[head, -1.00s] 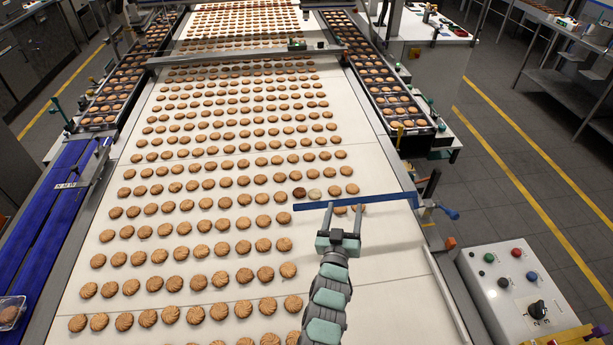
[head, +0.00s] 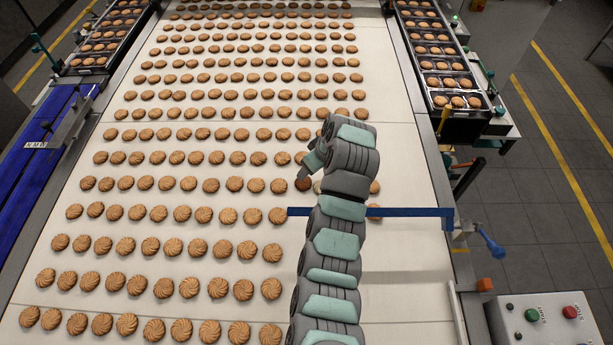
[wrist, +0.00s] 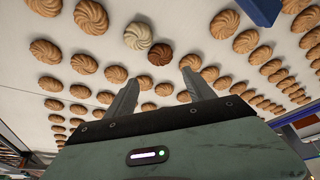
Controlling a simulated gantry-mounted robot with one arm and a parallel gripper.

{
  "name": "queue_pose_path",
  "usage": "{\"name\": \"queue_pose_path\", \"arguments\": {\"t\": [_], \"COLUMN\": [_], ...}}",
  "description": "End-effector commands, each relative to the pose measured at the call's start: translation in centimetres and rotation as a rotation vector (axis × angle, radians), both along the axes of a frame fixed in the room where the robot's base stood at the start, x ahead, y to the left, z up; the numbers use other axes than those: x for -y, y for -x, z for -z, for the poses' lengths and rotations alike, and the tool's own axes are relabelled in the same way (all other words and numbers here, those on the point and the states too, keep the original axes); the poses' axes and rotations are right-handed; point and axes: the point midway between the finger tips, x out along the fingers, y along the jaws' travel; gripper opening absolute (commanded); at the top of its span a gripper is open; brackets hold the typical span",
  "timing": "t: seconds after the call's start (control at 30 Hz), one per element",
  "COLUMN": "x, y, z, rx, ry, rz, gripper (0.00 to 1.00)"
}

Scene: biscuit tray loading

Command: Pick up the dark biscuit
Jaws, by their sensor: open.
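The dark biscuit (wrist: 160,53) lies on the white belt, browner than its neighbours. In the wrist view it is just beyond my fingertips, roughly between them. A pale cream biscuit (wrist: 138,36) sits right beside it, almost touching. In the head view the dark biscuit (head: 303,185) shows by the end of my arm, partly covered, and only a sliver of the pale one (head: 318,187) shows. My gripper (wrist: 160,79) is open and empty, its two fingers apart above the belt. The arm hides much of the gripper in the head view.
Rows of golden biscuits (head: 182,213) cover the belt. A blue bar (head: 400,212) crosses the belt's right part under my arm; it also shows in the wrist view (wrist: 260,10). Trays of biscuits (head: 445,70) stand along the right edge. The belt's lower right is bare.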

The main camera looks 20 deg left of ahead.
Motion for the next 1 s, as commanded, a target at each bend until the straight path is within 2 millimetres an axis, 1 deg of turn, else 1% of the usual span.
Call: {"name": "queue_pose_path", "arguments": {"t": [0.1,0.3,0.47,0.7,0.8,1.0], "x": [-0.6,-1.3,-1.6,-2.2,-2.6,-2.9], "y": [-0.1,-0.5,-0.7,-0.6,-1.1,-1.2], "z": [1.7,3.9,4.7,7.5,8.1,9.1], "rx": [-0.005,-0.004,-0.001,-0.006,0.002,0.003], "ry": [0.001,0.0,0.0,0.002,0.001,0.0], "rz": [0.0,0.002,0.004,0.003,0.002,0.004], "gripper": [0.62,0.62,0.62,0.62,0.62,0.62]}}
